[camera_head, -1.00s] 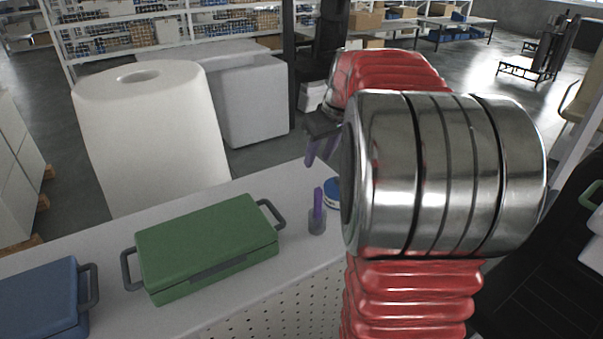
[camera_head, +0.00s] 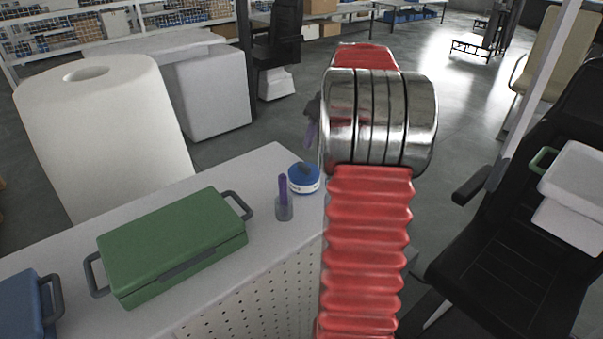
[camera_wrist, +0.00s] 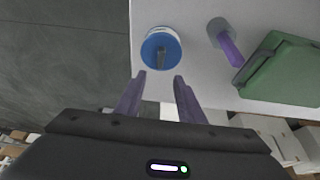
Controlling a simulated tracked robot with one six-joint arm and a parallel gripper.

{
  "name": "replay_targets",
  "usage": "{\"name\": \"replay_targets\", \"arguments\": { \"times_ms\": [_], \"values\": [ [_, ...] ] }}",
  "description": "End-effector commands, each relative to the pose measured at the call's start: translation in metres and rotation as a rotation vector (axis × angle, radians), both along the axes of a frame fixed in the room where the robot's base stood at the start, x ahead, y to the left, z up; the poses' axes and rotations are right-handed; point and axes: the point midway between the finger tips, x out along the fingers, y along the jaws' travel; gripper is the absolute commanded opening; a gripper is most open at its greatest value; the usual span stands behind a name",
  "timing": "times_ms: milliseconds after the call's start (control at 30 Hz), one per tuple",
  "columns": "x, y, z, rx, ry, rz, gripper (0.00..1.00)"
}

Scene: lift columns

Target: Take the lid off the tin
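The tin (camera_head: 304,188) is a short white cylinder with a blue lid (camera_head: 298,173). It stands on the white bench near its far right corner. In the wrist view the tin's blue lid (camera_wrist: 152,50) has a dark raised handle across it. My gripper (camera_wrist: 161,76) has two purple fingers that are apart, with nothing between them. The fingertips point toward the tin and are a little short of it in the picture. In the head view my gripper (camera_head: 309,130) is mostly hidden behind my arm, above and beyond the tin.
A grey holder with a purple upright object (camera_head: 284,198) stands left of the tin. A green case (camera_head: 172,243) with grey handles and a blue case (camera_head: 18,305) lie further left. A large white roll (camera_head: 105,140) stands behind. A black chair (camera_head: 500,235) is at right.

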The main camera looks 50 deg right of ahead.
Motion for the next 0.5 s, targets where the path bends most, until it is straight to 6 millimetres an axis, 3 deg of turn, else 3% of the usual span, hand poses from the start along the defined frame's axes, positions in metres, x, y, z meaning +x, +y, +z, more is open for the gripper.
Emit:
{"name": "replay_targets", "arguments": {
  "times_ms": [500],
  "values": [
    [0.027, -0.003, -0.067, 0.001, 0.001, -0.001, 0.35]
  ]
}}
